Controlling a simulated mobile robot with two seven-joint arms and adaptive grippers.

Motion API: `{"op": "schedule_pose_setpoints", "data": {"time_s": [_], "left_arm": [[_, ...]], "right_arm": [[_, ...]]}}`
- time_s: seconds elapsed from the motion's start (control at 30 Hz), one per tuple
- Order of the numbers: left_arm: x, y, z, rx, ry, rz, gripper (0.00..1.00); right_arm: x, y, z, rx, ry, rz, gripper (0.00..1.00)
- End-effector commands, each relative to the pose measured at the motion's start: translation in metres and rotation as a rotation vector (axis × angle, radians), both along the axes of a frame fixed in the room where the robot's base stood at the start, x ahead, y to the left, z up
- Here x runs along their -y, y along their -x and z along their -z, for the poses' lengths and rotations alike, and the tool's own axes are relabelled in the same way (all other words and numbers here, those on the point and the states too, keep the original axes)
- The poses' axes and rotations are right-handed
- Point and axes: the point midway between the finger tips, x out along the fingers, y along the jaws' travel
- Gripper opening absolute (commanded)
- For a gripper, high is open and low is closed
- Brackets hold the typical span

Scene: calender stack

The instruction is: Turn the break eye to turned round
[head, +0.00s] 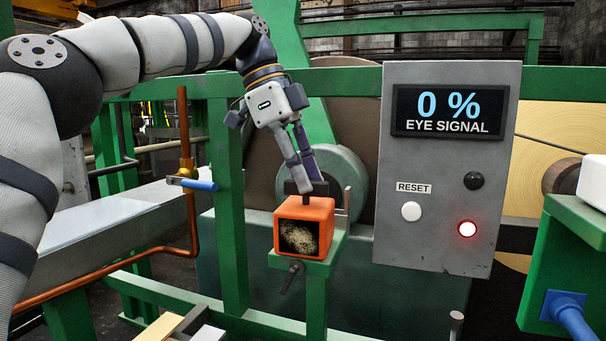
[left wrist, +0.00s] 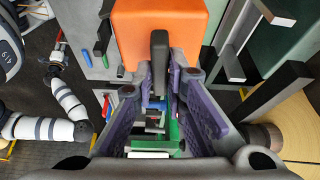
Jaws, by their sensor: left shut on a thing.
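The break eye (head: 319,209) is an orange box on a green bracket (head: 300,262). Its dark front window (head: 299,238), speckled with pale dust, faces me in the head view. A dark handle stands up from its top. My left gripper (head: 306,184) comes down from above and is shut on this handle. In the left wrist view the orange box (left wrist: 160,20) is at the top, with the dark handle (left wrist: 160,55) between my purple fingers. An arm like mine shows small at the left there; its gripper (left wrist: 50,72) is too small to read.
A grey panel (head: 390,240) at the right shows 0 % EYE SIGNAL, with a white RESET button (head: 411,211), a black knob (head: 474,180) and a lit red-white lamp (head: 467,229). A copper pipe (head: 191,230) with a blue-handled valve and a green post (head: 230,200) stand left.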

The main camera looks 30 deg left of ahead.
Motion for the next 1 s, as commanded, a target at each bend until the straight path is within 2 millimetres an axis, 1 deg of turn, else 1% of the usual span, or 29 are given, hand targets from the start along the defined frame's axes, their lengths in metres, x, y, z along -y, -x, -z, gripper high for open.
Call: {"op": "schedule_pose_setpoints", "data": {"time_s": [0.3,0.77,0.8,0.83,0.87,1.0], "left_arm": [[-0.0001,-0.0004,0.0006,-0.002,0.0,0.079,0.0],[-0.0001,-0.0003,0.0005,-0.002,-0.001,0.087,0.0],[-0.0001,-0.0003,0.0005,-0.002,-0.001,0.087,0.21],[-0.0001,-0.0003,0.0005,-0.002,-0.001,0.087,0.28],[-0.0001,-0.0004,0.0005,-0.002,-0.001,0.087,0.33],[-0.0002,-0.0004,0.0004,-0.001,-0.001,0.087,0.33]], "right_arm": [[0.0,0.0017,0.0016,-0.007,0.0,0.0,0.4],[0.0,0.0018,0.0017,-0.007,0.0,0.0,0.4],[0.0,0.0018,0.0017,-0.007,0.0,0.0,0.4],[0.0,0.0018,0.0017,-0.007,0.0,0.0,0.4],[0.0,0.0018,0.0017,-0.007,0.0,0.0,0.4],[0.0,0.0018,0.0017,-0.007,0.0,0.0,0.4]]}}
